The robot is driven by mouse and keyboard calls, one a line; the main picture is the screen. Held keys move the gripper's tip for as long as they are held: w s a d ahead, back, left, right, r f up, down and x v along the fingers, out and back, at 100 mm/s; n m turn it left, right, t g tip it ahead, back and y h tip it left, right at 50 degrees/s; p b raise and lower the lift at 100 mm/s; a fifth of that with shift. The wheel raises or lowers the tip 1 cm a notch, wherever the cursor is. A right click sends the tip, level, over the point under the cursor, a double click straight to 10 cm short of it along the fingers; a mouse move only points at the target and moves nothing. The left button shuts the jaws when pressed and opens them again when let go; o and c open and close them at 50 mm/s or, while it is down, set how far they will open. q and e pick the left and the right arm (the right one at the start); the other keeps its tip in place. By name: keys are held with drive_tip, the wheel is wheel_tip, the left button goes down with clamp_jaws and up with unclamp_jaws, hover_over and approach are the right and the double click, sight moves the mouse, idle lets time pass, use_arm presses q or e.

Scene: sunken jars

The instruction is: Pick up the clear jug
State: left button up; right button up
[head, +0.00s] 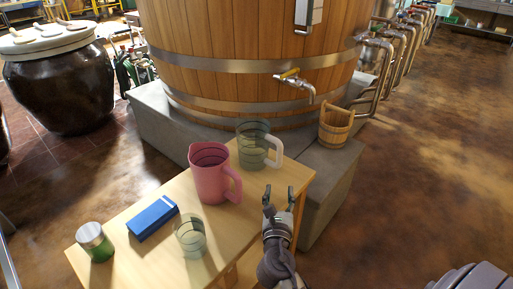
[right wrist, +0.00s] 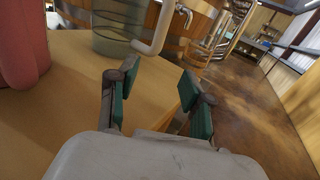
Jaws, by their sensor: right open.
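The clear jug (head: 252,146) stands upright at the far right corner of the wooden table (head: 142,206). It is greenish and see-through, with a pale handle (head: 275,152) on its right side. My right gripper (head: 279,194) is at the table's right edge, nearer than the jug and apart from it. In the right wrist view, my right gripper (right wrist: 158,95) is open and empty. The jug (right wrist: 117,27) and its handle (right wrist: 158,30) show beyond the fingers, cut off by the top edge. My left gripper is out of view.
A pink jug (head: 211,174) stands close to the left of the clear jug. A wooden vat (head: 215,70) with a tap and a wooden bucket (head: 335,125) stand behind.

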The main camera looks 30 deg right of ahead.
sight(279, 164)
drive_tip(key=x, duration=0.7)
drive_tip(key=shift+w+d, duration=0.2)
drive_tip(key=shift+w, duration=0.1)
drive_tip(key=shift+w+d+r, duration=0.1)
drive_tip(key=shift+w, duration=0.2)
drive_tip(key=b+x, duration=0.1)
drive_tip(key=x, duration=0.2)
drive_tip(key=shift+w+r, duration=0.15)
drive_tip(key=shift+w, duration=0.25)
drive_tip(key=shift+w+d, duration=0.3)
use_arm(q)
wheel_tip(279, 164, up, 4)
use_arm(e)
clamp_jaws()
drive_tip(key=shift+r, duration=0.1)
